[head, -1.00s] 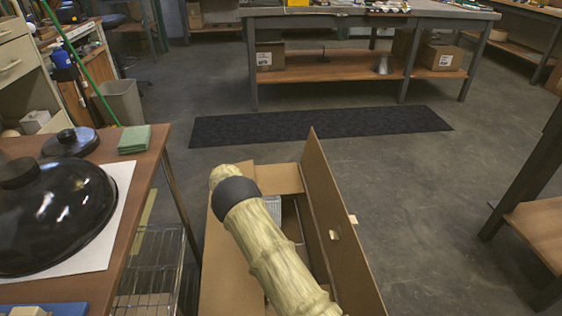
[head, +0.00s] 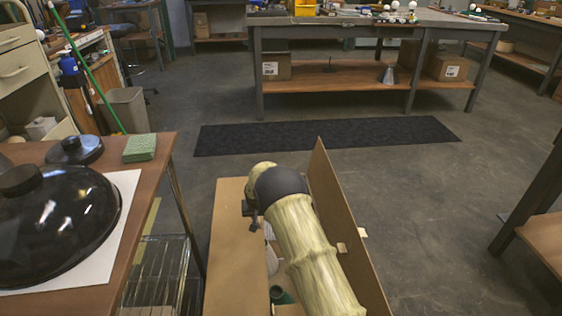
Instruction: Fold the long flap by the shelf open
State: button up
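An open-topped cardboard box stands on the floor just right of the wire shelf (head: 155,275). The long flap by the shelf (head: 236,262) is the broad tan panel on the box's left side; I cannot tell its exact slope. The opposite long flap (head: 348,245) stands up on the right. My pale arm reaches over the box from the lower right. My gripper (head: 250,212), dark and small, is at the left flap's far inner part. The arm's dark joint hides much of it, so its opening and any contact are unclear.
Inside the box, a green object (head: 281,296) and something whitish show partly beside my arm. Grey floor is free to the right.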

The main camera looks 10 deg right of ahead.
jog(key=d+p+v, duration=0.3)
jog(key=p+v, duration=0.5)
jog(key=v, duration=0.8)
jog(key=d+p+v, duration=0.3)
jog(key=p+v, duration=0.6)
jog(key=v, duration=0.8)
jog(key=shift+d+r+g, duration=0.15)
jog(key=shift+r+g, duration=0.1)
jog(key=shift+g, duration=0.05)
jog(key=shift+w, duration=0.1)
jog(key=s+d+r, duration=0.2)
jog(key=s+d, duration=0.1)
jog(key=s, duration=0.6)
jog(key=s+d+r+g, duration=0.1)
jog(key=s+d+r, duration=0.2)
jog(key=s, duration=0.5)
jog(key=s+d+r, duration=0.2)
jog(key=s+d, duration=0.1)
jog(key=s, duration=0.6)
jog(key=w+r+p+v, duration=0.1)
jog(key=w+p+v, duration=0.2)
jog(key=p+v, duration=1.1)
jog(key=w+p+v, duration=0.4)
jog(key=p+v, duration=1.1)
jog(key=p, duration=0.1)
jog(key=shift+w+r, duration=0.4)
jog(key=shift+r, duration=0.1)
